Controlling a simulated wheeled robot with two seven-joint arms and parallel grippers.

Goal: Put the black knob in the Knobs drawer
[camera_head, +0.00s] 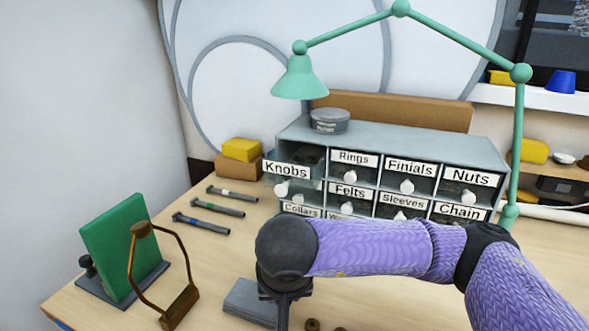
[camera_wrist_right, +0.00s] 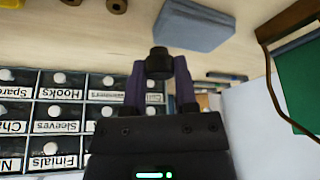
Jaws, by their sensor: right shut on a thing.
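The black knob (camera_wrist_right: 158,63) is between the fingertips of my right gripper (camera_wrist_right: 160,75) in the right wrist view. That gripper is shut on it. In the head view my right gripper (camera_head: 283,312) points down over the bench in front of the drawer cabinet (camera_head: 420,145), and the knob cannot be made out there. The Knobs drawer (camera_head: 287,171) is at the cabinet's top left and is pulled out, with dark things inside. My gripper is below and in front of it, apart from it. My left gripper is not in view.
A grey block (camera_head: 250,302) lies beside my right gripper. A green panel (camera_head: 125,245) and a brass frame (camera_head: 180,305) stand at left. A round tin (camera_head: 330,121) sits on top.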

